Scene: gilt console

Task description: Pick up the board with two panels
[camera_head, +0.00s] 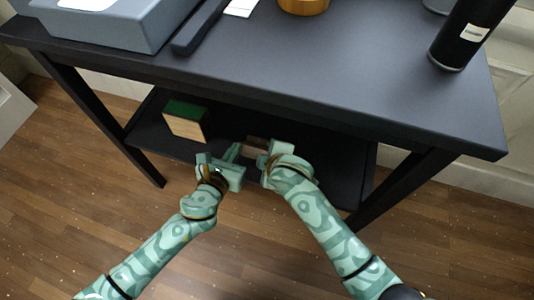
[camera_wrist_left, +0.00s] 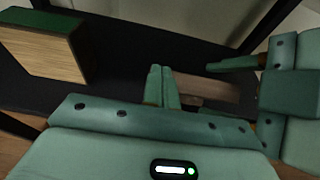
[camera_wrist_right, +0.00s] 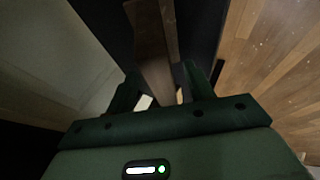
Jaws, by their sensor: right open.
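A brown wooden board (camera_head: 257,145) lies low on the black lower shelf, partly hidden by my grippers. It also shows in the left wrist view (camera_wrist_left: 207,88) and the right wrist view (camera_wrist_right: 153,50); its two panels cannot be told apart clearly. My right gripper (camera_head: 262,158) is open, with the board's near end in front of and between its fingers (camera_wrist_right: 162,82); contact cannot be told. My left gripper (camera_head: 231,152) has its fingers (camera_wrist_left: 163,86) together just left of the board, with nothing visible between them.
A green-topped wooden block (camera_head: 186,122) stands on the lower shelf (camera_head: 150,128), left of my left gripper. The black tabletop (camera_head: 300,65) overhangs the shelf and holds a grey box (camera_head: 110,30) and a black bottle (camera_head: 468,35). Table legs stand on both sides. My grippers are close together.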

